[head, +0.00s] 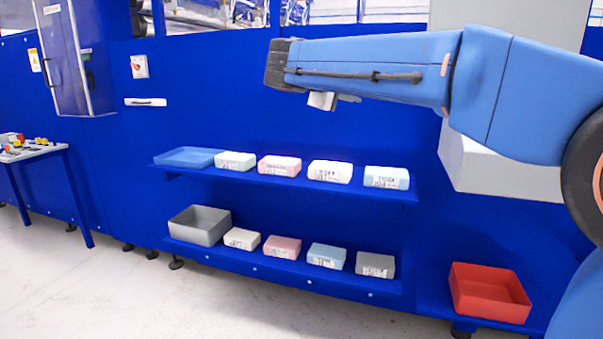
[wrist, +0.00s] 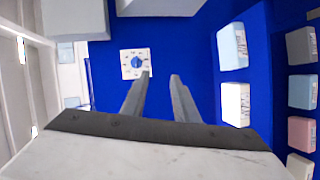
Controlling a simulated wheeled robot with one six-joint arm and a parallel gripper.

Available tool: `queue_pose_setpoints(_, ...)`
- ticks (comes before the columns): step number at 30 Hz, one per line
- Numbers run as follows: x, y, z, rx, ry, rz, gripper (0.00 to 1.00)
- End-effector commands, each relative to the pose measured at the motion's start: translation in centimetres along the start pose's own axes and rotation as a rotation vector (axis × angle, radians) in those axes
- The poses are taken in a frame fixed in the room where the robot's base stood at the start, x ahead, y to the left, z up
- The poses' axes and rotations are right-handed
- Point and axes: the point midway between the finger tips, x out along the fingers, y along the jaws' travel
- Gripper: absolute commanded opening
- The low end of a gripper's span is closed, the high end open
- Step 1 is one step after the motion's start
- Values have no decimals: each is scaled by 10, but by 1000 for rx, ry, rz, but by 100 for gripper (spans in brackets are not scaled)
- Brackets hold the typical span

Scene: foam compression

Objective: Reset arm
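My gripper (wrist: 161,76) shows in the wrist view as two grey fingers with a clear gap between them. It is open, and nothing is between the fingers. In the head view my blue arm reaches across the upper right to the left, roughly level, above the shelves. The fingers cannot be made out clearly there. The upper shelf (head: 290,184) bears a blue tray (head: 187,157) and several pale foam blocks such as a pink one (head: 279,166). The lower shelf (head: 300,277) bears a grey bin (head: 200,226) and several more blocks.
A red bin (head: 490,294) stands low at the right. A small table (head: 35,152) with buttons is at the far left. A blue panel wall backs the shelves. A white plate with a blue knob (wrist: 136,62) lies beyond the fingertips in the wrist view.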

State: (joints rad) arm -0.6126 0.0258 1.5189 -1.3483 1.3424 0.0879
Motion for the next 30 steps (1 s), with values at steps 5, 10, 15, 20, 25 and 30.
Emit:
queue_pose_setpoints(5,14,-17,46,15,-29,-89,27)
queue_pose_setpoints(10,26,-49,113,49,-71,-223,27)
queue_pose_setpoints(15,26,-94,191,112,-120,-385,27)
queue_pose_setpoints(20,14,-142,258,191,-162,-529,27)
queue_pose_setpoints(25,-9,-195,322,299,-206,-672,27)
queue_pose_setpoints(30,-39,-250,375,426,-245,-802,27)
